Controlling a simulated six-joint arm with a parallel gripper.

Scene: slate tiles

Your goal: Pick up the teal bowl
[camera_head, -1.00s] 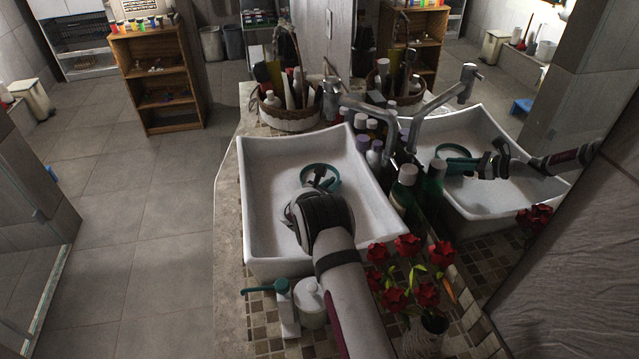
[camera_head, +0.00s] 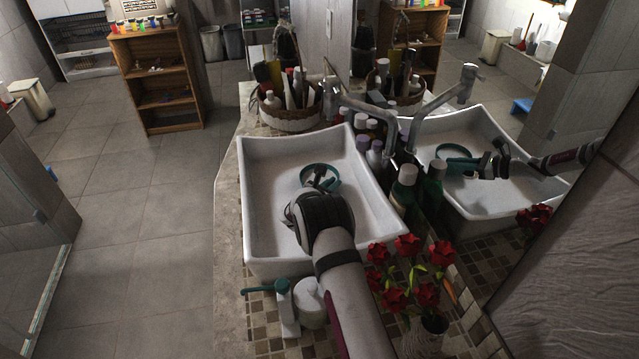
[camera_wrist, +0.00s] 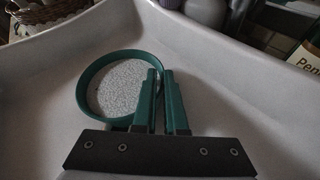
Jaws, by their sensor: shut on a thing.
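The teal bowl (camera_wrist: 80,88) shows in the wrist view as a round teal rim around a pale speckled inside, left of my fingers. In the head view the bowl (camera_head: 305,170) is inside the white sink, partly hidden by my gripper. My gripper (camera_head: 321,181) reaches over the sink from the front. In the wrist view its two fingers (camera_wrist: 164,88) are close together at the right side of the rim, shut on the bowl's wall. I cannot tell whether the bowl touches the sink floor.
The sink (camera_head: 270,160) has raised walls around the bowl. A metal faucet (camera_head: 365,110) and several bottles (camera_head: 403,187) stand at its right, a basket (camera_head: 290,115) behind. Red roses (camera_head: 405,270) and a soap dispenser (camera_head: 285,305) are in front. A mirror repeats the scene at right.

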